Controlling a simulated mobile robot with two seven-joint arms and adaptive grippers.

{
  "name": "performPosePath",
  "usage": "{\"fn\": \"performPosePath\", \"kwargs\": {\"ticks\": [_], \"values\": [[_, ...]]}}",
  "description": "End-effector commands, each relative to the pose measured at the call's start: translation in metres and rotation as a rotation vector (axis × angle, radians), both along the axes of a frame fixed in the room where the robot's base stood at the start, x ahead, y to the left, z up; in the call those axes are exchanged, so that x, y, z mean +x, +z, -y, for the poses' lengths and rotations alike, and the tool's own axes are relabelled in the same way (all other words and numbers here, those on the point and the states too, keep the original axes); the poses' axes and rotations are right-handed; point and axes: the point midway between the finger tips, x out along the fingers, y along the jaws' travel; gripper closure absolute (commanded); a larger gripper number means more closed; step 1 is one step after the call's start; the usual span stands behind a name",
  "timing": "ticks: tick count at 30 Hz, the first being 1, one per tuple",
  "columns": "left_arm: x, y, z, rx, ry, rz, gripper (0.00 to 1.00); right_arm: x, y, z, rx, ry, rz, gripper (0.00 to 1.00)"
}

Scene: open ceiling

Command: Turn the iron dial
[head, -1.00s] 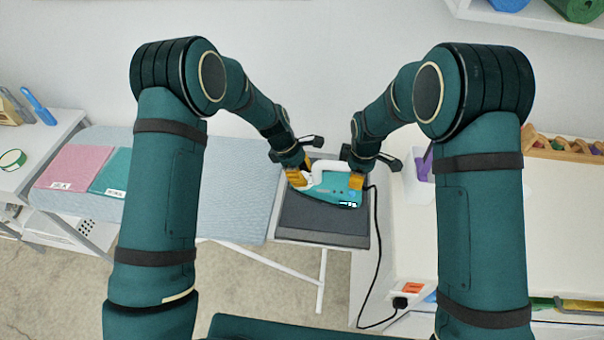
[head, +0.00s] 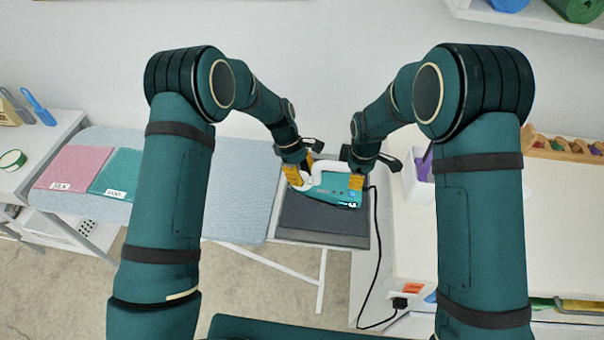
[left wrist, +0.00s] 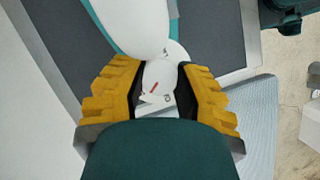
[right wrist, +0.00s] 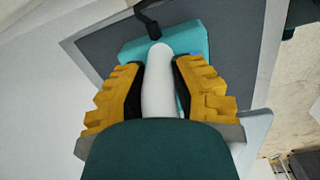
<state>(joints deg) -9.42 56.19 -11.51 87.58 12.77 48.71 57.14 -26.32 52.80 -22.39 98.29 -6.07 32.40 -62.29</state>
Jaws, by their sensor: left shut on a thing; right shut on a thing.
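The white dial (left wrist: 158,84), with a red mark and small printing, is at one end of the iron's white body. My left gripper (head: 300,175) has its yellow fingers on both sides of the dial in the left wrist view, shut on it. My right gripper (head: 356,178) is shut on the white handle (right wrist: 158,85) in the right wrist view. The fingers hide the sides of the dial.
The blue ironing board (head: 233,190) carries a pink cloth (head: 75,167) and a teal cloth (head: 118,175) at left. A black cord (head: 374,255) runs from the iron down to a socket. A white table (head: 560,220) with a bin (head: 416,185) stands at right.

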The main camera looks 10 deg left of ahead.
Motion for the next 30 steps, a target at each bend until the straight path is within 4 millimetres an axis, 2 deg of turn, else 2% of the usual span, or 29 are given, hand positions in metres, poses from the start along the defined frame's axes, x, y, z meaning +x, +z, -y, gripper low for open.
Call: {"fn": "performPosePath", "kwargs": {"ticks": [5,6,8,20,23,30], "values": [[-0.003,-0.002,0.003,-0.003,-0.003,-0.007,1.0,-0.001,-0.001,-0.004,0.003,0.003,-0.002,1.0],[-0.003,-0.002,0.003,-0.003,-0.002,-0.008,0.56,-0.001,-0.001,-0.004,0.003,0.003,-0.002,1.0],[-0.002,-0.002,0.003,-0.002,-0.002,-0.006,0.35,-0.001,-0.001,-0.004,0.003,0.003,-0.002,1.0],[0.0,0.004,-0.001,0.0,0.001,-0.002,0.34,-0.001,-0.001,-0.003,0.002,0.003,-0.003,1.0],[0.003,0.015,-0.004,-0.001,0.002,0.002,0.34,-0.001,-0.001,-0.003,0.002,0.003,-0.003,1.0],[0.012,0.059,-0.02,-0.002,0.002,0.002,0.34,-0.001,-0.001,-0.003,0.002,0.003,-0.003,1.0]]}}
